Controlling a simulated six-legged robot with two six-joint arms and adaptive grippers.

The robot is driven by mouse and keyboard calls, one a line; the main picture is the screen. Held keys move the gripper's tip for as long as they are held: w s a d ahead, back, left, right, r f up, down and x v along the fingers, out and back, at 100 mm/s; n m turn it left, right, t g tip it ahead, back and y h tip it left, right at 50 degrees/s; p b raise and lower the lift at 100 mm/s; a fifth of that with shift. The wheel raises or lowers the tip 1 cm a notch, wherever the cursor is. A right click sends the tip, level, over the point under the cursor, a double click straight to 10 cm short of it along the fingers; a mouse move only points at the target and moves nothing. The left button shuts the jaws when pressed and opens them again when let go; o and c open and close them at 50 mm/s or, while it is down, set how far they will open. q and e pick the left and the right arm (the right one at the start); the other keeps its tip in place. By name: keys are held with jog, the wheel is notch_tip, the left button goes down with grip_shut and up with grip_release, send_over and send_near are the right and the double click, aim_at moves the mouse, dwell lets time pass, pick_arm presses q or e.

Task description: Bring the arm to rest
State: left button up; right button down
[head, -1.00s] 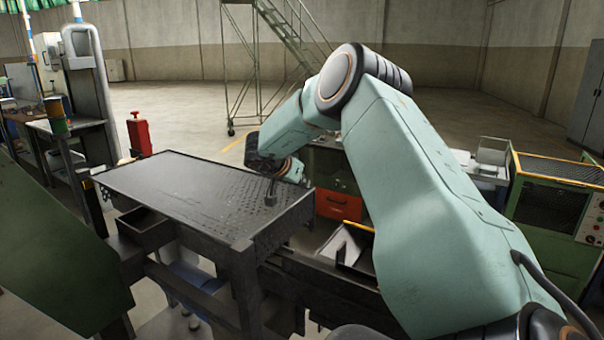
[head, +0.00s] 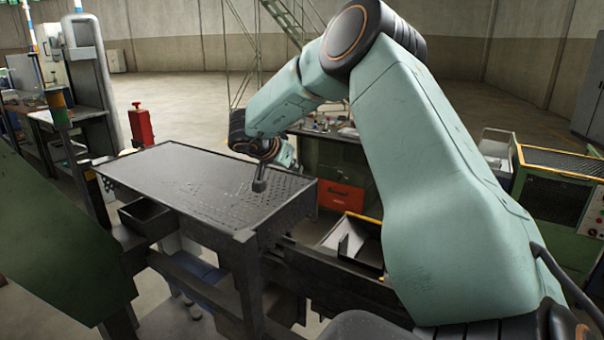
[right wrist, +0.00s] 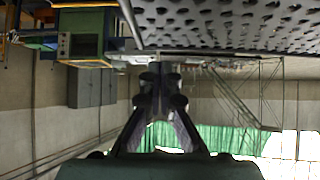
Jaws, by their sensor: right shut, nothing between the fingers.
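My right arm (head: 420,180) reaches in from the right and bends down over the dark perforated table (head: 165,180). My right gripper (head: 259,186) is at its end, above the right part of the table top. In the right wrist view the gripper (right wrist: 158,85) has its fingers together with nothing between them. That view is upside down, with the perforated surface along its top edge. A gap between the fingertips and the table cannot be judged for certain. My left gripper does not show.
A red canister (head: 141,125) stands behind the table. An open dark drawer (head: 146,216) juts from its front. A tray with dividers (head: 352,240) lies right of the table, beside my arm. A green machine (head: 555,190) stands at the right. Open floor lies behind.

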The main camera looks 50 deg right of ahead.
jog(key=v, duration=0.5)
jog(key=shift+s+r, duration=0.1)
jog(key=shift+r, duration=0.1)
jog(key=shift+a+r, duration=0.25)
jog(key=shift+a, duration=0.05)
jog(key=shift+d, duration=0.1)
jog(key=shift+a, duration=0.25)
